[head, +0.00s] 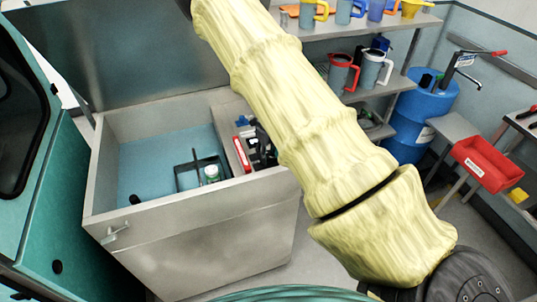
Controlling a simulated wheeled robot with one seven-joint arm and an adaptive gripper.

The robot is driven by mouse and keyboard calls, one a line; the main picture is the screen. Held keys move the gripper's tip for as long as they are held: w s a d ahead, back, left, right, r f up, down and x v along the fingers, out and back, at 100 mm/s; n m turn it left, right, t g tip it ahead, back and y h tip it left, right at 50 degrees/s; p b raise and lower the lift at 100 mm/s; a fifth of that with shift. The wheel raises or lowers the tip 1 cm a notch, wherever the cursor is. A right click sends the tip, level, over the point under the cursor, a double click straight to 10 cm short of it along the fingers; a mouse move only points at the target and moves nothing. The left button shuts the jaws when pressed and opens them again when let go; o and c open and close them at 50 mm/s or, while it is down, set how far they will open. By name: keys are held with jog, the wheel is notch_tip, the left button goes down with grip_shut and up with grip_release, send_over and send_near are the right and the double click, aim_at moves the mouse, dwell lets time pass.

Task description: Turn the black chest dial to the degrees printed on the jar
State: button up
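The grey metal chest (200,232) stands open at the left, its lid (150,50) raised behind it. A small black knob-like piece (135,199) shows inside at the front left; it may be the dial, but its markings are too small to see. A small green-and-white jar (211,173) stands inside, at a thin black divider or rack (190,180). Its print is not readable. My arm, in a pale yellow sleeve, crosses from the lower right to the top, in front of the chest's right end. My gripper is out of the picture.
A red-and-white item (242,154) and dark items fill the chest's right side. Shelves with jugs (343,73), a blue drum (425,108) and a red bin (488,163) stand behind and right. A teal body (48,200) is close at the left. The chest's middle floor is mostly bare.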

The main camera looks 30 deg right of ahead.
aim_at(269, 156)
jog(key=shift+o, duration=0.5)
jog(key=shift+s+f, duration=0.1)
notch_tip(269, 156, up, 12)
dwell(0.4)
dwell(0.4)
